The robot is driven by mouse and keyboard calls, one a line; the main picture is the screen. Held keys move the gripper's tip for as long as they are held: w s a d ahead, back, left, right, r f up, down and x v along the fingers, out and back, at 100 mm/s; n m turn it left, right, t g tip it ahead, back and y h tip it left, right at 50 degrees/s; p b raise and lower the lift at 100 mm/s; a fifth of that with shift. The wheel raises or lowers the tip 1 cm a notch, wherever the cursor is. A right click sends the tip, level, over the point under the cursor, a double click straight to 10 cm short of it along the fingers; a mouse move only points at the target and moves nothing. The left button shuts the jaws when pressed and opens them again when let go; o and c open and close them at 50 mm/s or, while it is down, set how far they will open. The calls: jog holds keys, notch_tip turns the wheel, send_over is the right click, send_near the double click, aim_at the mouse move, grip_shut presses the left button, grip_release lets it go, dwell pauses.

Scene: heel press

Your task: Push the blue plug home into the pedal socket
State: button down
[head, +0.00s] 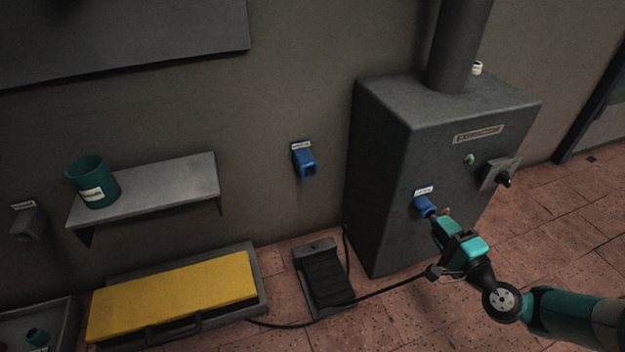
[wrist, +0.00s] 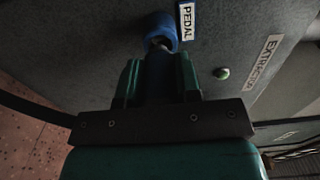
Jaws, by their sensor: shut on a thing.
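The pedal socket (head: 423,206) is a blue round collar on the front of the grey cabinet. In the wrist view the socket (wrist: 158,26) sits beside a label reading PEDAL. My gripper (head: 440,226) is in front of the socket, its teal fingers shut on the blue plug (wrist: 159,72). The plug looks dark blue between the fingers and points at the socket. Its pale metal tip shows at the socket's mouth. I cannot tell how deep the tip sits. In the head view the plug is mostly hidden by my gripper.
A black cable (head: 385,291) runs along the floor by the foot pedal (head: 324,277). Another blue socket (head: 304,160) is on the wall. The cabinet (head: 385,180) also bears a green button (head: 469,159) and a dark switch (head: 500,175). A yellow-topped case (head: 175,297) lies left.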

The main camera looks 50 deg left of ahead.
jog(key=shift+b+x, duration=0.95)
jog(key=shift+x, duration=0.1)
jog(key=c, duration=0.7)
grip_release()
jog(key=shift+c, duration=0.2)
jog(key=p+v, duration=1.7)
jog(key=p, duration=0.1)
jog(key=shift+d+p, duration=0.25)
jog(key=shift+p, duration=0.05)
